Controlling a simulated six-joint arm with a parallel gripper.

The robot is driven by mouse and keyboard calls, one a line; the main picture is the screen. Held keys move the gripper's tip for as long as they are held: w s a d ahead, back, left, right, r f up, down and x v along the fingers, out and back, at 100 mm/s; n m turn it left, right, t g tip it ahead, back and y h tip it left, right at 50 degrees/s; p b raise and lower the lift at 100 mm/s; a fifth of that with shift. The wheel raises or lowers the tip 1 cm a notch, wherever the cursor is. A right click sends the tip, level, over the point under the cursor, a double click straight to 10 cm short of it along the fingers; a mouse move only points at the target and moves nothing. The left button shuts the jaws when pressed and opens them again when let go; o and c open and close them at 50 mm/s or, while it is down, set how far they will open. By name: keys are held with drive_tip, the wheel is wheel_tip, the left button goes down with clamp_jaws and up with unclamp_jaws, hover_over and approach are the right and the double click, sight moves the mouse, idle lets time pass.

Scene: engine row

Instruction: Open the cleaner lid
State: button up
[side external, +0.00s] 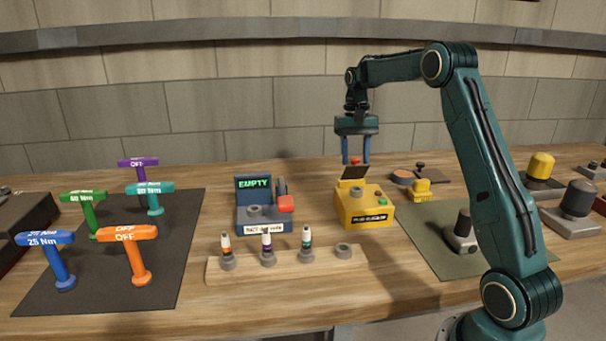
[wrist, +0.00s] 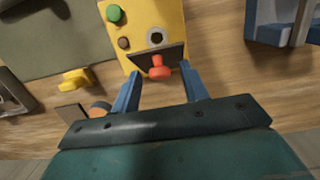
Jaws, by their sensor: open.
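The cleaner appears to be the yellow box (side external: 372,209) right of the bench's middle, which also shows at the top of the wrist view (wrist: 172,18). Its dark lid (side external: 354,172) looks tilted at the box's back; the exact angle is hard to tell. A red knob (side external: 355,161) sits on the lid and shows clearly in the wrist view (wrist: 160,70). My gripper (side external: 356,163) points down at the knob. In the wrist view its blue fingers (wrist: 161,74) are apart on either side of the knob, with gaps.
A blue-grey device with an EMPTY display (side external: 254,184) stands left of the box. A wooden rack (side external: 335,268) with several marker-like vials is in front. Coloured T-handled tools stand on a dark mat (side external: 188,225) at left. A small yellow part (side external: 421,189) lies right of the box.

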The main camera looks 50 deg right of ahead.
sight(356, 159)
drive_tip(key=shift+s+a+f+t+h, duration=0.15)
drive_tip(key=shift+s+a+t+h, duration=0.25)
drive_tip(key=shift+t+h, duration=0.1)
wheel_tip(356, 159, up, 13)
drive_tip(key=s+a+n+t, duration=0.2)
drive_tip(key=s+a, duration=0.5)
drive_tip(key=a, duration=0.4)
drive_tip(key=s+a+r+n+t+h, duration=0.1)
drive_tip(key=s+a+n, duration=0.2)
drive_tip(key=s+a, duration=0.4)
drive_tip(key=shift+a+r+n+t, duration=0.15)
drive_tip(key=shift+a+n+t, duration=0.25)
drive_tip(key=shift+a, duration=1.55)
